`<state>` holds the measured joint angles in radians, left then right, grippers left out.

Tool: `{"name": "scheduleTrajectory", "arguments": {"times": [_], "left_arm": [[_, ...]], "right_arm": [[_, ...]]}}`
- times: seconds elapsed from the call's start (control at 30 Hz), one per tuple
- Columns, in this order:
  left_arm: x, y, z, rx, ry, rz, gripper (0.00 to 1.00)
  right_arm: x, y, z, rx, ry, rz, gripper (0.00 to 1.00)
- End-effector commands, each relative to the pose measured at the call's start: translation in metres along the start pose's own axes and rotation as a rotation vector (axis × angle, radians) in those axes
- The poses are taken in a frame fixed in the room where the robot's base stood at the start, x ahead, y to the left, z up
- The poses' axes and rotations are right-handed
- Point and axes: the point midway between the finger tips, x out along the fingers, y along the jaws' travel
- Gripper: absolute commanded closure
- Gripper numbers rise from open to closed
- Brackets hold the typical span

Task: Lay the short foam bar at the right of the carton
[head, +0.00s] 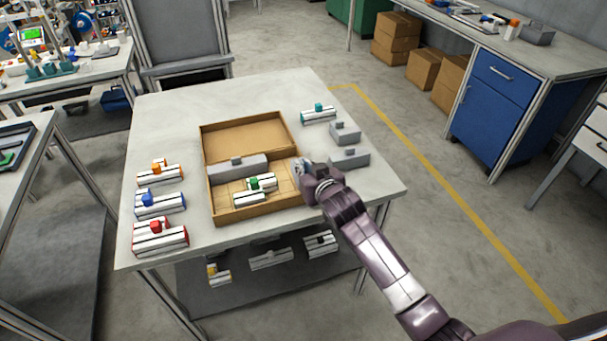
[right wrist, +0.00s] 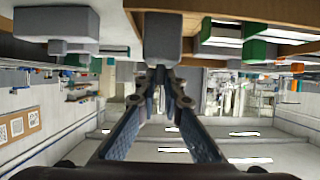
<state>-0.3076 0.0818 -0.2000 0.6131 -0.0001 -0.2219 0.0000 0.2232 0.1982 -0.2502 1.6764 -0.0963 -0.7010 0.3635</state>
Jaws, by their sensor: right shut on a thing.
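The open carton (head: 262,210) stands mid-table in the head view. A long grey foam bar (head: 225,174) with a knob lies in it, behind white items with green knobs (head: 255,183). My right gripper (head: 299,169) is at the carton's right end. In the right wrist view, its fingers (right wrist: 161,74) are shut on a grey foam bar (right wrist: 163,38); the arm mostly hides this bar in the head view. I cannot tell whether it touches the carton. Two other grey foam bars (head: 344,132) (head: 348,158) lie on the table to the right. My left gripper is not in view.
White items with orange (head: 159,173), blue (head: 160,204) and red (head: 160,237) knobs line the table's left side. A teal-knobbed one (head: 318,115) is at the back right. More items lie on the shelf below. The table's back left is clear.

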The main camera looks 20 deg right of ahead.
Motion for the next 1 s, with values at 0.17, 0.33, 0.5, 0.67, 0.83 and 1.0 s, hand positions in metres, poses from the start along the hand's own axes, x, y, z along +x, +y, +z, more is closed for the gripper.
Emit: {"name": "scheduleTrajectory", "arguments": {"times": [0.17, 0.33, 0.5, 0.67, 0.83, 1.0], "left_arm": [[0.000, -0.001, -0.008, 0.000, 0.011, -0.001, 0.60], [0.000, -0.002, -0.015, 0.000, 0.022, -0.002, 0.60], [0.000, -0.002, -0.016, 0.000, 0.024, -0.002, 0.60], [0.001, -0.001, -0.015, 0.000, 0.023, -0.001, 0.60], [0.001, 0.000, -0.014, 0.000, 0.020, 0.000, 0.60], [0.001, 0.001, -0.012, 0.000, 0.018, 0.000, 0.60]], "right_arm": [[0.010, 0.000, 0.026, 0.001, -0.005, 0.001, 1.00], [0.012, 0.000, 0.030, 0.001, -0.002, -0.001, 1.00], [0.012, 0.000, 0.030, 0.001, -0.002, -0.001, 1.00], [0.013, 0.000, 0.033, 0.001, -0.003, 0.000, 0.88], [0.013, 0.000, 0.033, 0.001, -0.003, 0.000, 0.75], [0.013, 0.000, 0.033, 0.001, -0.003, 0.000, 0.75]]}}
